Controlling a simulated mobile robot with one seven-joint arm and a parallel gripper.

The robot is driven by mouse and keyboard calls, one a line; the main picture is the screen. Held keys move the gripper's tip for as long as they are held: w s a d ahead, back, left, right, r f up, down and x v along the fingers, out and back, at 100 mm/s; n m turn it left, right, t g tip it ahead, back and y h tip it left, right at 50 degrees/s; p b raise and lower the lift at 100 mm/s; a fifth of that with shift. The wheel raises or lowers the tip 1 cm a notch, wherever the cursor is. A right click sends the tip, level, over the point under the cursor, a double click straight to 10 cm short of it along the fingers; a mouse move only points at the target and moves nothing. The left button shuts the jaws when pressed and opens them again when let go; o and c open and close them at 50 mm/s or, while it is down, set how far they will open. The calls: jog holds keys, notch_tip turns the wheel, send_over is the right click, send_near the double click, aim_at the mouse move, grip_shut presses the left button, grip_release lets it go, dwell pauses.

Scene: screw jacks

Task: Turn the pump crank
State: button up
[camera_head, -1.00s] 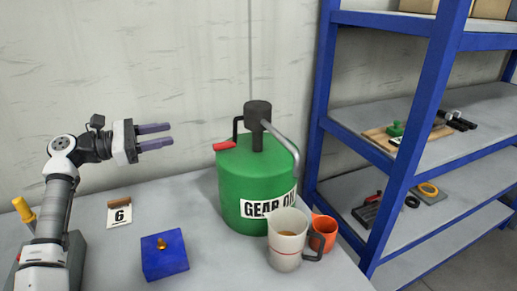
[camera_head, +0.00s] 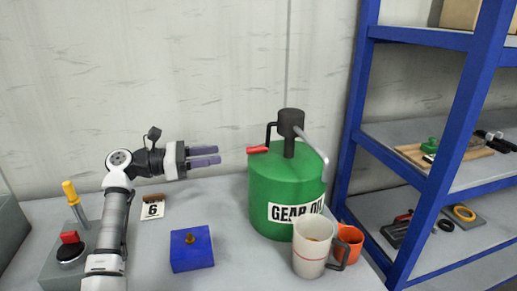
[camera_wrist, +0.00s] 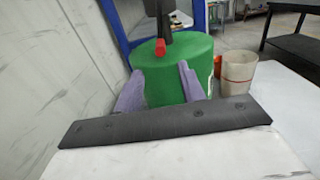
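The pump stands on a green drum (camera_head: 275,185) labelled GEAR OIL, on the grey table by the wall. Its dark pump head (camera_head: 290,124) carries a bent spout to the right and a black crank (camera_head: 269,134) with a red handle (camera_head: 258,149) on the left. My gripper (camera_head: 205,156) is left of the drum, about level with the red handle, pointing right. Its two purple fingers are apart with nothing between them. In the wrist view the red handle (camera_wrist: 160,47) shows beyond and above the fingers (camera_wrist: 160,85), against the drum.
A white measuring cup (camera_head: 311,250) and an orange cup (camera_head: 353,242) stand at the drum's front right. A blue block (camera_head: 192,251) with a brass knob and a number 6 card (camera_head: 153,207) lie left. A blue shelf rack (camera_head: 357,95) stands right.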

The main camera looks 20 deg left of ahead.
aim_at(252, 150)
jog(key=p+x, duration=0.3)
jog(key=x, duration=0.7)
jog(key=shift+r, duration=0.15)
jog(key=shift+w+d+p, duration=0.4)
jog(key=shift+w+d, duration=0.05)
jog(key=shift+d, duration=0.1)
jog(key=shift+c, duration=0.4)
grip_shut()
